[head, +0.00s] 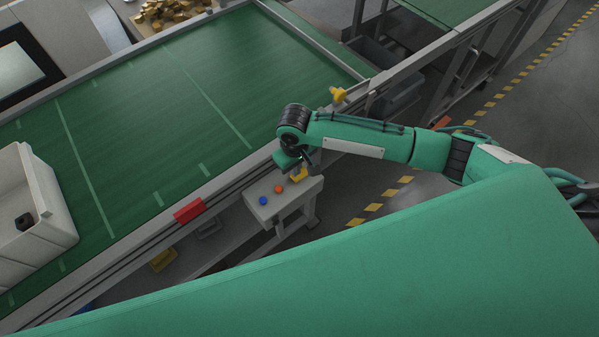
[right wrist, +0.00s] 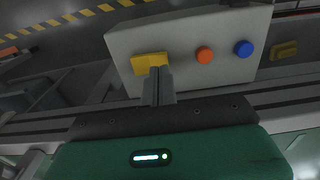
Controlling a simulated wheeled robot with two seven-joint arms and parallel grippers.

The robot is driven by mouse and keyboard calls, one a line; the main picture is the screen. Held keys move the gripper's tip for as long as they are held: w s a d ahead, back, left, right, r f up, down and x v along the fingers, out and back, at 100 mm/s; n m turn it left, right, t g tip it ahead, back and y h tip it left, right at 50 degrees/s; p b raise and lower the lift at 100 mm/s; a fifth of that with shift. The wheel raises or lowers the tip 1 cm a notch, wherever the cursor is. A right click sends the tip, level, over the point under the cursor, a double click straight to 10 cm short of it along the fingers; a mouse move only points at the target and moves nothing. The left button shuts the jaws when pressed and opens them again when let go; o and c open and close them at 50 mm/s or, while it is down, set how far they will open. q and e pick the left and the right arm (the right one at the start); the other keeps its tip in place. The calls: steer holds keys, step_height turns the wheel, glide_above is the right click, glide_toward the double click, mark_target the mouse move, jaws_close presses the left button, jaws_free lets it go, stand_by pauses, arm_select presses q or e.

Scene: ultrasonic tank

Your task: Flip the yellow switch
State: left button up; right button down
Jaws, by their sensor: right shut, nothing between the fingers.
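The yellow switch (head: 298,174) sits on a grey control box (head: 262,208) beside the conveyor, next to an orange button (head: 278,189) and a blue button (head: 263,201). In the right wrist view the yellow switch (right wrist: 149,63) is on the left of the box face. My right gripper (head: 306,164) is shut and empty. Its fingertips (right wrist: 157,72) are at the lower edge of the switch and overlap it in the picture; I cannot tell whether they touch. My left gripper is not in view.
The green conveyor (head: 150,110) runs behind the box, with a red part (head: 190,211) on its near rail. A white bin (head: 55,200) stands on the conveyor at the left. A yellow part (head: 338,94) stands at the far rail end. Open floor lies to the right.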

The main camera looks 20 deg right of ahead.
steer(key=shift+f, duration=0.9)
stand_by(0.3)
step_height(320, 180, up, 7)
steer(key=p, duration=0.8)
steer(key=shift+r, duration=0.1)
stand_by(0.3)
